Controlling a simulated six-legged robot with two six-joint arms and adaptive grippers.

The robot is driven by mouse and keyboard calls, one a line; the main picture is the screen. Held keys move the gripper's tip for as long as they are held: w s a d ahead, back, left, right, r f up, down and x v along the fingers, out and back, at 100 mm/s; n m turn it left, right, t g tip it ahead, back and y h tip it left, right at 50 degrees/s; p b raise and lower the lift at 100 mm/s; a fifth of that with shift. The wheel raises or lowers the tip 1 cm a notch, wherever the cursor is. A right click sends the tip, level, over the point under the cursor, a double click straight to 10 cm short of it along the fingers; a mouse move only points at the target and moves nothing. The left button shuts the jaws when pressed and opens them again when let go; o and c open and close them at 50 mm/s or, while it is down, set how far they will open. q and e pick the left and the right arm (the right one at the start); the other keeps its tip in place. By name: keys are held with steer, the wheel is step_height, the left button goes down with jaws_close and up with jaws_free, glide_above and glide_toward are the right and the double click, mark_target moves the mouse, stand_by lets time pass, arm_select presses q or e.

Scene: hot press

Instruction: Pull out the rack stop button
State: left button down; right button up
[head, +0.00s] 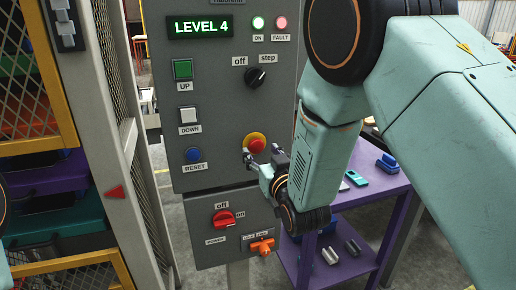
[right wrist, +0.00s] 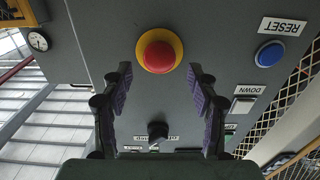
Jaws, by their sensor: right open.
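The stop button, a red mushroom head (head: 257,146) on a yellow collar, sits on the grey control panel (head: 215,110), right of the blue RESET button (head: 193,155). In the right wrist view the stop button (right wrist: 159,56) appears just beyond and between the fingertips. My right gripper (head: 262,158) is at the panel, just below and beside the button in the head view. In the right wrist view its two dark fingers with purple pads (right wrist: 160,72) are spread with nothing between them. I cannot tell whether a fingertip touches the button. My left gripper does not show.
Below are a red power switch (head: 224,218) and an orange handle (head: 262,246). Above are the off/step knob (head: 256,77) and green UP button (head: 183,69). A purple table (head: 375,205) with small parts stands right; a rack with mesh doors (head: 112,50) stands left.

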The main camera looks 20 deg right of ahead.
mark_target(257, 147)
steer(key=shift+w+a, duration=0.15)
steer(key=shift+w, duration=1)
steer(key=shift+w+d, duration=0.25)
steer(key=shift+w, duration=0.25)
steer(key=shift+a, duration=0.15)
steer(key=shift+c, duration=0.2)
jaws_close()
